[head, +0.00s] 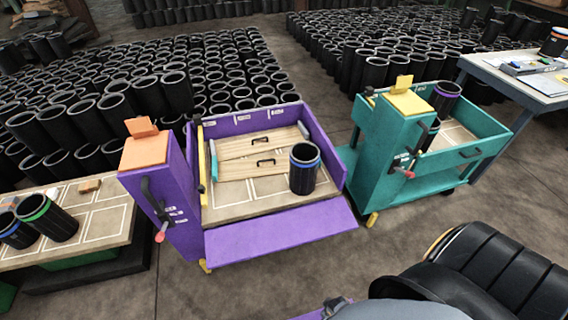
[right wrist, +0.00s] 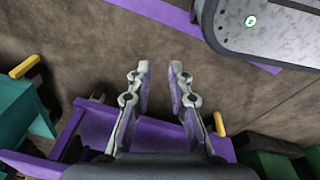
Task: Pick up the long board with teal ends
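Two pale wooden boards with dark handles lie in the tray of the purple cart (head: 280,232) in the head view. A teal end (head: 213,160) shows at the left of the boards. The lower board (head: 240,170) lies just in front of the upper board (head: 235,148); their right ends are partly hidden or hard to make out. My right gripper (right wrist: 160,82) is open and empty in the right wrist view, above the floor and a purple surface, with no board between its fingers. My left gripper is not in view.
A black sleeve with a blue band (head: 304,170) stands at the tray's right. A teal cart (head: 385,150) is to the right. A sleeve with a green band (head: 45,217) stands on the left table. Many black sleeves fill the back.

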